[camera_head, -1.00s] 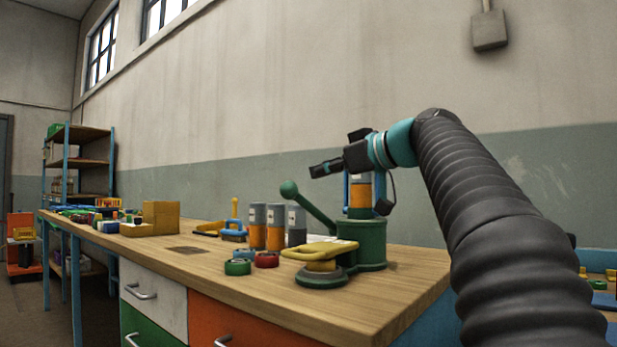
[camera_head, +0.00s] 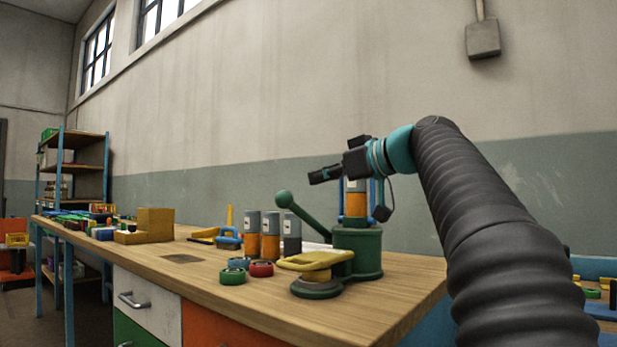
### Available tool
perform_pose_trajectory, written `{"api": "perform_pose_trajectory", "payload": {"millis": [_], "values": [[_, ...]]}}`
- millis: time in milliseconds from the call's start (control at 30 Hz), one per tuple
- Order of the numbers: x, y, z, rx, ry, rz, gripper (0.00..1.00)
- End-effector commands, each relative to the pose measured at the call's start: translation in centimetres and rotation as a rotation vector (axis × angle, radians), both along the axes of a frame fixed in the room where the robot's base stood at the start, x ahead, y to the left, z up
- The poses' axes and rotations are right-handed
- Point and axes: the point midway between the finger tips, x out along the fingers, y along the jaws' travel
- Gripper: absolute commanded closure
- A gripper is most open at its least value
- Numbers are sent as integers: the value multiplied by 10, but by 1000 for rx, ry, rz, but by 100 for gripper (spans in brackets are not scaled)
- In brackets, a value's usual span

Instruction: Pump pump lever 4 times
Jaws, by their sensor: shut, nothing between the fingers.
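The pump lever (camera_head: 308,217) is a green bar with a round green knob (camera_head: 284,199) at its upper left end. It slopes down to the right toward the green pump body (camera_head: 357,252) on the workbench. My gripper (camera_head: 314,178) is shut and empty, pointing left. It is above the lever and a little right of the knob in the picture, apart from it. An orange and grey cylinder (camera_head: 355,203) stands above the pump body, partly behind my wrist.
A yellow-handled tool on a green round base (camera_head: 316,284) stands before the pump. Several orange and grey cylinders (camera_head: 270,238) stand left of the lever. Green (camera_head: 232,276) and red (camera_head: 261,268) round pieces lie near the front. The wooden workbench (camera_head: 330,313) has bare room in front.

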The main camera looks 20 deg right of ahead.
Motion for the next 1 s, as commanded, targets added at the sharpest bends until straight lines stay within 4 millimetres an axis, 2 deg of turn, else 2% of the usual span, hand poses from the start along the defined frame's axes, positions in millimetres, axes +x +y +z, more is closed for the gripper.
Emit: {"api": "perform_pose_trajectory", "payload": {"millis": [33,100,400,600,1000], "values": [[4,-5,13,20,17,-1,100],[8,-11,23,57,46,-3,100],[23,-37,52,202,157,-6,100],[26,-42,53,236,183,-4,100],[29,-39,51,235,184,-4,100]]}}
